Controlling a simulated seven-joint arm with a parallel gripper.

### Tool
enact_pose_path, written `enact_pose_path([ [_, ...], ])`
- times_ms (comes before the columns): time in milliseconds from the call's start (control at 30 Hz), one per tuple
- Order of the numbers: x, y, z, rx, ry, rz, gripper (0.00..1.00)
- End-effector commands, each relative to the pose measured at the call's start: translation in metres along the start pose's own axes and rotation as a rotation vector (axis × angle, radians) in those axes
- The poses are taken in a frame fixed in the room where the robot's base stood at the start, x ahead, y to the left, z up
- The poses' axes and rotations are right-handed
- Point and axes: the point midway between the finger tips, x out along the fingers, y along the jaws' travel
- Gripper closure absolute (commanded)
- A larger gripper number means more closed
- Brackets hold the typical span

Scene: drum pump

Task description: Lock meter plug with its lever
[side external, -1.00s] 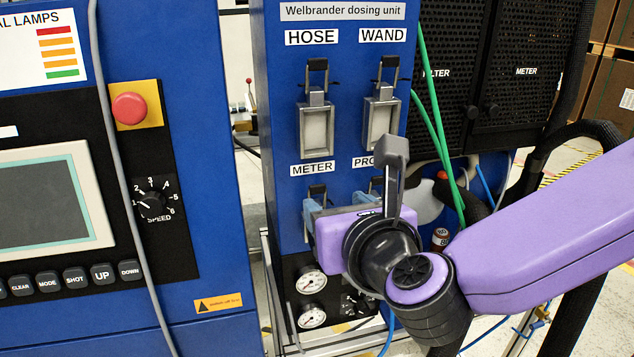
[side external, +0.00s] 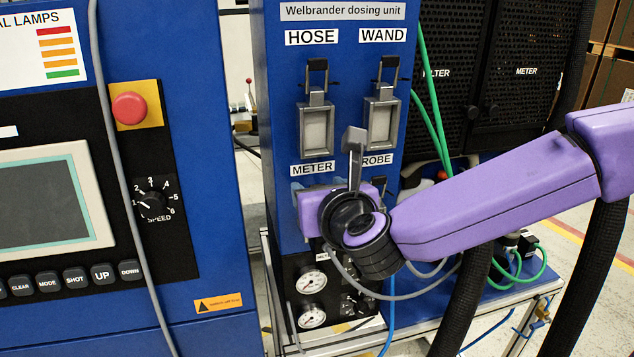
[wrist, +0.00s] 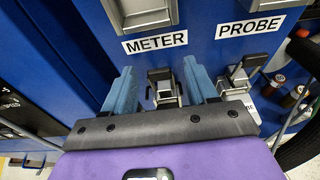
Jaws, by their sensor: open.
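The METER label (wrist: 157,42) is above a grey connector with a black lever (wrist: 160,76) in the wrist view. My gripper (wrist: 162,82) is open, with one blue finger on each side of this lever and connector. Gaps show between the fingers and the lever, so it is not gripped. In the side view my gripper covers the connector below the METER label (side external: 312,168). Whether the plug is fully seated is hidden in both views.
The PROBE connector (wrist: 240,78) is close on the right. HOSE (side external: 316,128) and WAND (side external: 381,122) connectors are above. Gauges (side external: 311,282) are below. A grey cable (side external: 375,293) loops under my gripper. The blue cabinet (side external: 200,200) is to the left.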

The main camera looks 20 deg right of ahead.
Motion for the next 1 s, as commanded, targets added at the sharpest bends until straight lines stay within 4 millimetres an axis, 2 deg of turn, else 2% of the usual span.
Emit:
enact_pose_path([
  [233, 0.0005, -0.0001, 0.0001, 0.000, 0.000, 0.000, 0.43],
  [333, 0.0004, -0.0001, 0.0001, 0.000, 0.000, 0.000, 0.75],
  [367, 0.0004, 0.0000, 0.0001, 0.000, 0.000, 0.000, 0.80],
  [567, 0.0000, -0.0001, -0.0011, -0.004, -0.012, -0.001, 0.80],
  [800, -0.0046, -0.0006, -0.0084, -0.007, -0.174, -0.004, 0.80],
  [1000, -0.0068, -0.0005, -0.0088, -0.001, -0.235, -0.001, 0.80],
])
